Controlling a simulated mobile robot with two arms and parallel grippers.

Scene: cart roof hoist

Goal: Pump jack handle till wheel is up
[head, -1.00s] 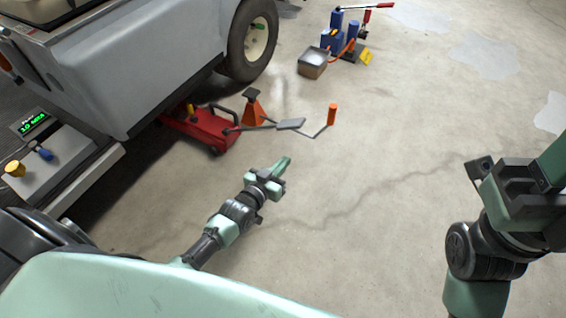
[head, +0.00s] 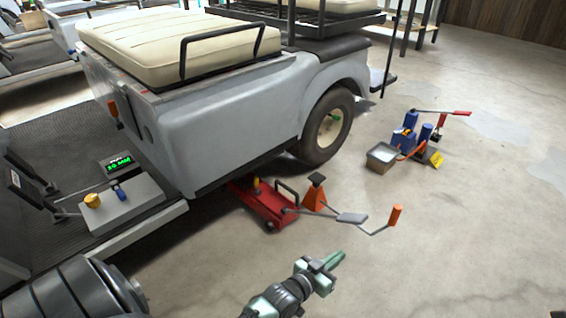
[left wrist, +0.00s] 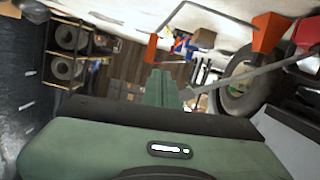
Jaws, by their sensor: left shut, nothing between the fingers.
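The red floor jack (head: 264,205) sits under the side of the grey cart (head: 235,125), left of the cart's wheel (head: 328,125). I cannot tell whether the wheel touches the floor. My left gripper (head: 337,260) is shut and empty, in front of the handle and apart from the grip. Its closed fingers (left wrist: 160,90) also show in the left wrist view, with the wheel (left wrist: 240,92) to their right. My right gripper is out of view.
An orange jack stand (head: 314,192) stands right beside the jack. A control box (head: 122,205) with a green display is at left.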

